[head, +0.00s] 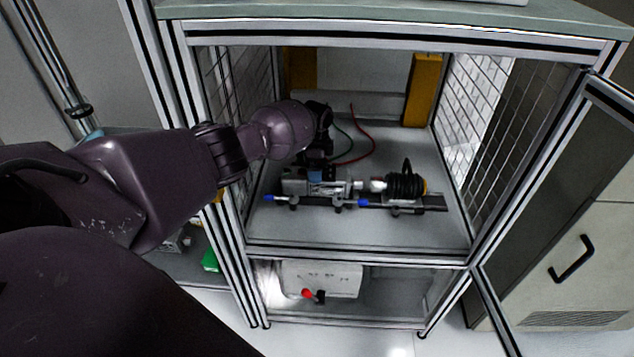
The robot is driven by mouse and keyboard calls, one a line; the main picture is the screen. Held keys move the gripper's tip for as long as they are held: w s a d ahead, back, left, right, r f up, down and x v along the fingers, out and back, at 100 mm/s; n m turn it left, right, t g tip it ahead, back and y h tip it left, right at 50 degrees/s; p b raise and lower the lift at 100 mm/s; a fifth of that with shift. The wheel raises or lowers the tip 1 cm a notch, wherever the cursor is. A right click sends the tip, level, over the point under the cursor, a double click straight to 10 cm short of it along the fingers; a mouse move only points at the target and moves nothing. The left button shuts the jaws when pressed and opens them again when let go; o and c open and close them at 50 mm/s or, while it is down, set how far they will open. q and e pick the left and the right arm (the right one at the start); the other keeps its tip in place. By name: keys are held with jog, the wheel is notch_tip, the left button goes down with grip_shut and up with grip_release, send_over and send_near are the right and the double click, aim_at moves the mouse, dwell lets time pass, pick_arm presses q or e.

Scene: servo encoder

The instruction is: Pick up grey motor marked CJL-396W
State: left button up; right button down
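A bench assembly on a rail stands on the cabinet's upper shelf. A grey block-like body (295,186) at its left end may be the grey motor, but no marking is readable. A shaft and coupling (368,185) run from it to a black ribbed part (405,186) on the right. My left arm reaches into the cabinet from the left. My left gripper (318,170) points down at the grey body, by a small blue patch. Its fingers are too small and dark to show whether they are open or touching. My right gripper is not in view.
The cabinet has a metal frame (360,255), mesh side walls and an open door on the right. Red and green cables (358,152) lie behind the assembly. Blue-tipped handles (268,198) stick out in front. The shelf's right side (445,225) is clear.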

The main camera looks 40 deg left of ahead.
pick_arm(q)
notch_tip(320, 180, down, 4)
jog(key=shift+r+b, duration=0.1)
jog(key=shift+b, duration=0.35)
jog(key=shift+r, duration=0.1)
jog(key=shift+c, duration=0.3)
jog(key=c, duration=1.7)
jog(key=shift+c, duration=0.4)
jog(key=shift+r, duration=0.15)
